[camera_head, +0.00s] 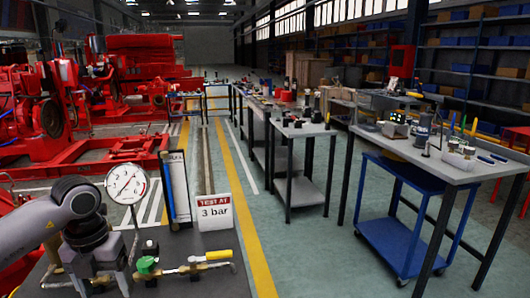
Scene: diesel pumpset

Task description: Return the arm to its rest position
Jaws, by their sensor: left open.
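My left arm (36,224) comes in from the left, light grey with a dark wrist joint. My left gripper (100,280) points down over the near dark bench at the lower left. It is open, and its fingertips are hard to make out near the bottom edge. It is just left of the brass pipe fittings (190,268) with a green part and a yellow lever. I cannot tell whether it touches anything there. My right gripper is out of view.
A round pressure gauge (126,184) stands close behind my left gripper. A blue-edged board (176,187) and a "TEST AT 3 bar" sign (215,211) stand beyond the fittings. A grey worktable (468,177) with tools and a blue cart (390,245) are on the right. The central floor is clear.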

